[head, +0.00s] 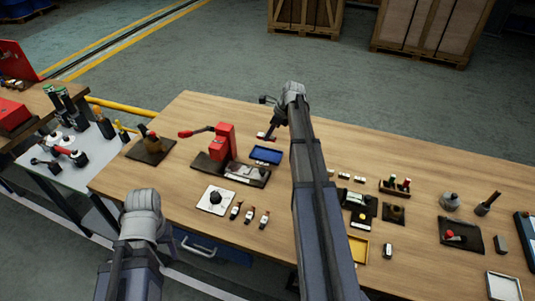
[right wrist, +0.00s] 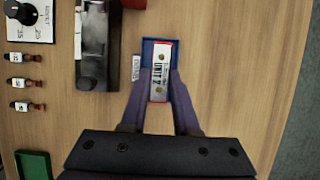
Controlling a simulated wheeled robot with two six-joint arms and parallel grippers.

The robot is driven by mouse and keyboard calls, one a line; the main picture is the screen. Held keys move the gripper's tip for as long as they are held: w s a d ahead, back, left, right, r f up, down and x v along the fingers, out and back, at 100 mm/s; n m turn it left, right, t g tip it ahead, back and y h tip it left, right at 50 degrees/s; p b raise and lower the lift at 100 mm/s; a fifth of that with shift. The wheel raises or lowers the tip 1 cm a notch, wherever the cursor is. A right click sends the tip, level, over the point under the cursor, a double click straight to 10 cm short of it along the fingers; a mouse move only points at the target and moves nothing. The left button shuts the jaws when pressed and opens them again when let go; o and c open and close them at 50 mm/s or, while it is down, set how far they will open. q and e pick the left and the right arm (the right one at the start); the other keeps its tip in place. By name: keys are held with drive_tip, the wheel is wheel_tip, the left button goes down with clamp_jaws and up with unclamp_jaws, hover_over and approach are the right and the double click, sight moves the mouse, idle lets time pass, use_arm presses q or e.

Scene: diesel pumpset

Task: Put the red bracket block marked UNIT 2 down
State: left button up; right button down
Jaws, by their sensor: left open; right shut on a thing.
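The red bracket block marked UNIT 2 (right wrist: 161,72) has a white label face with two brass-coloured dots and red edges. My right gripper (right wrist: 161,84) is shut on it in the right wrist view. Behind the block in that view is a blue tray (right wrist: 148,52), which frames it. In the head view the blue tray (head: 266,155) lies on the wooden bench, and my right gripper (head: 268,131) is just beyond it with a small red part showing. The gap between block and tray is unclear. My left gripper (head: 143,218) is at the bench's near left; its fingers are mostly hidden.
A red-handled press (head: 222,142) stands left of the blue tray.

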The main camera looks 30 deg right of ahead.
drive_tip(key=b, duration=0.5)
hover_over(265, 155)
drive_tip(key=s+d, duration=0.1)
wheel_tip(265, 155, down, 6)
drive_tip(key=shift+s+r, duration=0.15)
drive_tip(key=shift+r, duration=0.1)
drive_tip(key=shift+f, duration=0.1)
wheel_tip(265, 155, down, 4)
drive_tip(key=b, duration=0.3)
drive_tip(key=shift+r, duration=0.25)
drive_tip(key=shift+f+b, duration=0.15)
drive_tip(key=shift+b, duration=0.15)
drive_tip(key=c, duration=0.9)
unclamp_jaws()
